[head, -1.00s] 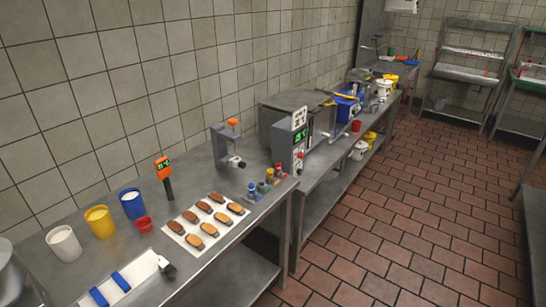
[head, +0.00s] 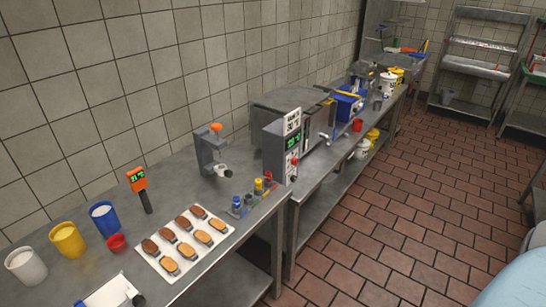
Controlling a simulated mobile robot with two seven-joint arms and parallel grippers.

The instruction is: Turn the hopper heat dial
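A grey upright control box (head: 274,148) stands at the right end of the near steel table, in front of a large grey metal unit. Its front has a white label at the top, a lit green display (head: 293,142) and small red controls (head: 294,162) below. Which of these is the hopper heat dial is too small to tell. Neither of my grippers is in view.
The near table (head: 205,270) holds a tray of biscuits (head: 215,228), a thermometer with an orange head (head: 137,179), cups and a grey stand (head: 207,150). Small coloured bottles stand before the box. The tiled floor (head: 390,220) is open. A pale blue rounded shape enters lower right.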

